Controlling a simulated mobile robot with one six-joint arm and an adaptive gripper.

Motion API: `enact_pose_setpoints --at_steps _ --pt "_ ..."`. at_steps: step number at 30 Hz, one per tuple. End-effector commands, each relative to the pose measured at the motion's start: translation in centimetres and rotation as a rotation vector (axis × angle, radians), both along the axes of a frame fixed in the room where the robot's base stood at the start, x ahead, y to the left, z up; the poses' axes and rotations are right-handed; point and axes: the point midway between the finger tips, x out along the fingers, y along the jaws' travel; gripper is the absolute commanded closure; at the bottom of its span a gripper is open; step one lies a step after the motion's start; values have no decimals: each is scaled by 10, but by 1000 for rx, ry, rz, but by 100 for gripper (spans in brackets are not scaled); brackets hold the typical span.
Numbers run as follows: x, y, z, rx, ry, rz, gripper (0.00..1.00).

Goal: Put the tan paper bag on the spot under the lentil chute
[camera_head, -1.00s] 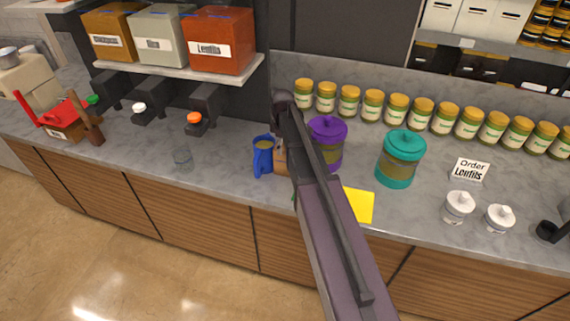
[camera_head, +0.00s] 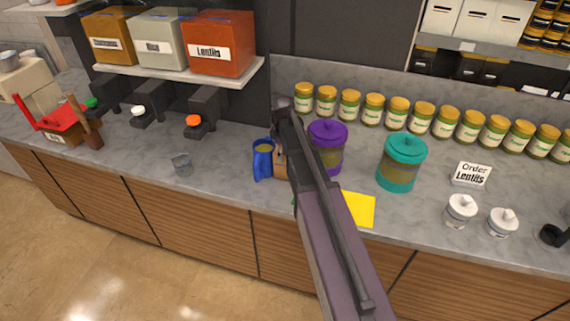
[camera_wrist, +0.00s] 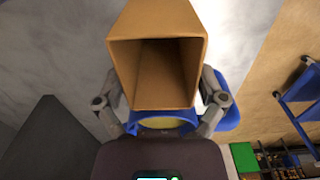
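The tan paper bag (camera_wrist: 157,75) has its open, empty mouth toward the wrist camera. In the head view only a strip of the bag (camera_head: 281,168) shows beside my arm, on the counter. My gripper (camera_wrist: 161,100) has one finger on each side of the bag. I cannot tell if the fingers press on it. The lentil chute (camera_head: 194,121) is dark with an orange front, below the red-orange Lentils box (camera_head: 219,43), left of my gripper. The counter under it is bare where it shows.
A blue jug (camera_head: 262,160) stands close to the bag's left. A clear glass (camera_head: 182,165) stands near the counter edge before the lentil chute. Purple (camera_head: 328,147) and teal (camera_head: 401,162) canisters and a yellow sheet (camera_head: 359,209) lie to the right of my arm.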

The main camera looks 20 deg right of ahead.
Motion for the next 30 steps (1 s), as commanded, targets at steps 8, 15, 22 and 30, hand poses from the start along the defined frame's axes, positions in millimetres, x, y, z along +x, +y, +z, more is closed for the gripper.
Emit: enact_pose_setpoints --at_steps 8,15,22,30 --pt "0 0 0 0 0 0 62" --pt "0 0 1 0 0 0 63" --pt "0 0 10 0 0 0 63" --pt "0 0 32 0 0 0 63"
